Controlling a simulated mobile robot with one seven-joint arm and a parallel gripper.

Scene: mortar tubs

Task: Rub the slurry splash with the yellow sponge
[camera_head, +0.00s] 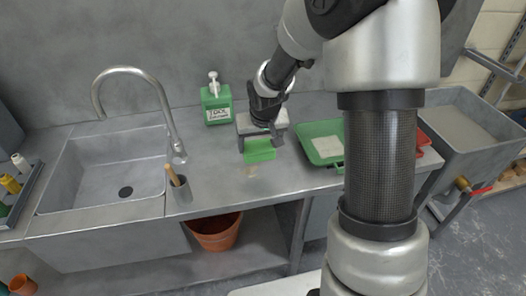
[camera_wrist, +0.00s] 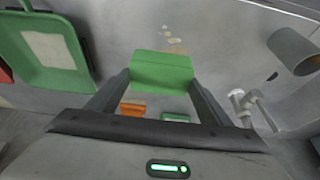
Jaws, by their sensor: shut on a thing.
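My gripper (camera_head: 259,142) is shut on a green sponge-like block (camera_head: 260,151), held low at the worktop. In the wrist view the block (camera_wrist: 161,70) sits between both fingertips. It looks green, not yellow, and I see no yellow sponge. The slurry splash (camera_wrist: 174,46) is a few pale tan spots on the grey worktop, just beyond the block in the wrist view. In the head view the splash (camera_head: 251,171) is faint, in front of the block toward the counter's front edge. I cannot tell whether the block touches the worktop.
A green tray (camera_head: 314,152) lies right of my gripper. A green bottle (camera_head: 216,105) stands behind left. A grey cup (camera_head: 181,192) with a handle stands beside the sink (camera_head: 60,203).

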